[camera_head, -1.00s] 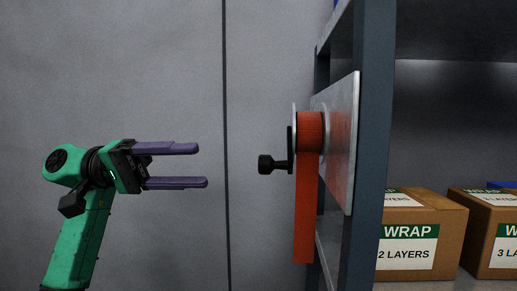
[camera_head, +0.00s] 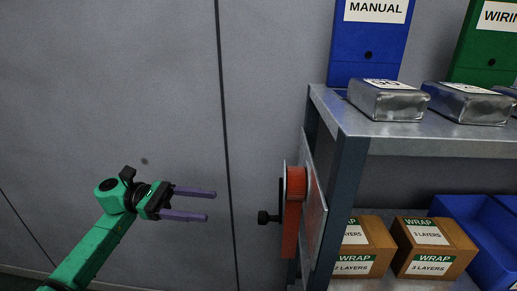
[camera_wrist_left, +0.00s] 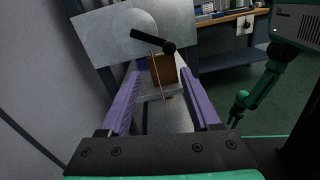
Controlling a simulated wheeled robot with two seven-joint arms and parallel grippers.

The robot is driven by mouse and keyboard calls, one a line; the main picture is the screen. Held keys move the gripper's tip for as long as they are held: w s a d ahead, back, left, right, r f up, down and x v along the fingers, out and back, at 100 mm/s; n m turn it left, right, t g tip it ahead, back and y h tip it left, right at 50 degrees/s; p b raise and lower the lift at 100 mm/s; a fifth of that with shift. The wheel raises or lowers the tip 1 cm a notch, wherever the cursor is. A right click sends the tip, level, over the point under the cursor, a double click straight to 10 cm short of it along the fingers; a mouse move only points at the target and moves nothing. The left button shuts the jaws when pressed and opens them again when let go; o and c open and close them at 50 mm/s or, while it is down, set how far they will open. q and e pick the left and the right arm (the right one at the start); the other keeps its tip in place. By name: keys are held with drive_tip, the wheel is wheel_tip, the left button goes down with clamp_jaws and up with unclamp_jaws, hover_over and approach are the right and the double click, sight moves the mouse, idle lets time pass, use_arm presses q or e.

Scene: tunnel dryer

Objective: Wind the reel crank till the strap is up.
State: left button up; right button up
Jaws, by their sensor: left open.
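The reel (camera_head: 296,182) with its orange strap (camera_head: 290,232) is mounted on a metal plate (camera_head: 315,205) at the side of the shelf rack. The strap hangs down from the reel. The black crank knob (camera_head: 264,217) sticks out to the left, low on the crank. My left gripper (camera_head: 211,205) is open and empty, left of the knob and apart from it. In the left wrist view the knob (camera_wrist_left: 168,47) shows beyond the open fingers, with the strap seen nearly edge-on. A green arm of mine shows at the right there; its gripper is too small and dark to judge.
The rack's post (camera_head: 340,200) stands right of the reel. Wrap boxes (camera_head: 435,247) and a blue bin (camera_head: 478,235) sit on the lower shelf. Metal tins (camera_head: 388,100) and a blue binder (camera_head: 368,45) stand on the upper shelf. Space left of the reel is clear.

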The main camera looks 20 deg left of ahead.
sight(261, 219)
use_arm(q)
drive_tip(key=d+n+p, duration=0.1)
drive_tip(key=d+p, duration=0.1)
drive_tip(key=d, duration=0.2)
drive_tip(key=d+n+p, duration=0.2)
drive_tip(key=d, duration=0.3)
drive_tip(key=d+n+p, duration=0.1)
drive_tip(key=d+p, duration=0.2)
drive_tip(key=d, duration=0.1)
drive_tip(key=shift+w+d+r, duration=0.1)
drive_tip(key=shift+w+d, duration=0.15)
drive_tip(key=shift+w, duration=0.05)
drive_tip(key=shift+d, duration=0.2)
clamp_jaws()
use_arm(e)
drive_tip(key=s+d+r+g, duration=0.1)
drive_tip(key=s+d+r, duration=0.1)
drive_tip(key=s+r, duration=0.4)
wheel_tip(261, 219, up, 2)
drive_tip(key=shift+d+g+h, duration=0.25)
drive_tip(key=shift+g+h, duration=0.15)
